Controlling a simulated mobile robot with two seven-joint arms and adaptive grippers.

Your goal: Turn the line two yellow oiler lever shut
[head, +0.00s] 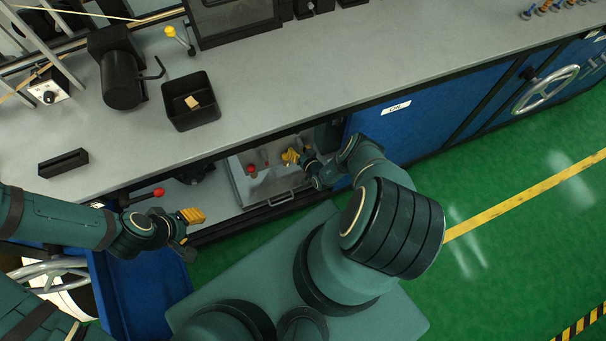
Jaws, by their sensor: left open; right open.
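A small yellow-knobbed lever (170,32) stands on a pale stem at the back of the grey bench; I cannot tell whether it is the line two oiler lever. My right gripper (290,157), with yellow fingers, is open over a grey tray-like unit (283,197) in the open bay under the bench. Anything yellow beneath its fingers is hidden or too small to tell. A red knob (251,169) shows on that unit, left of the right gripper. My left gripper (193,222) is open and empty in front of the bench, below a red-tipped lever (158,192).
On the bench stand a black tray (178,121) with a tan block (192,102), a black cylindrical unit (122,80) and a black slotted block (63,163). Blue cabinet doors (430,115) lie right of the bay. Green floor (500,240) is clear at the right.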

